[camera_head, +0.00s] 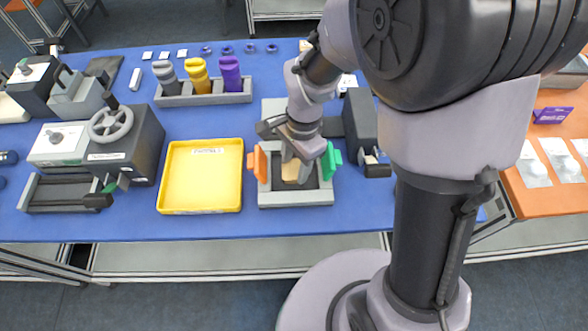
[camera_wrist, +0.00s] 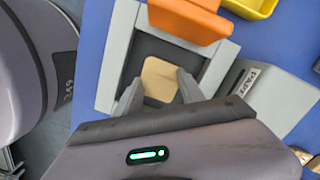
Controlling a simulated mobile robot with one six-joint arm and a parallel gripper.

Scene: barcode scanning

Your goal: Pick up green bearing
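My gripper (camera_head: 290,166) points down into a grey fixture (camera_head: 300,200) on the blue table. Its two fingers stand apart in the wrist view (camera_wrist: 158,82), on either side of a tan block (camera_wrist: 160,78). The block lies in the fixture's dark recess; whether the fingers touch it is hard to tell. A green piece (camera_head: 331,160) sits at the fixture's right side in the head view. An orange piece (camera_head: 258,163) sits at its left and also shows in the wrist view (camera_wrist: 188,18). I cannot make out a separate green bearing.
A yellow tray (camera_head: 200,207) stands left of the fixture. A grey rack (camera_head: 205,99) holds grey, yellow and purple parts behind it. Several small dark blue rings (camera_head: 227,49) lie at the back. A handwheel machine (camera_head: 110,124) stands at left. A dark box (camera_head: 360,125) is right of my gripper.

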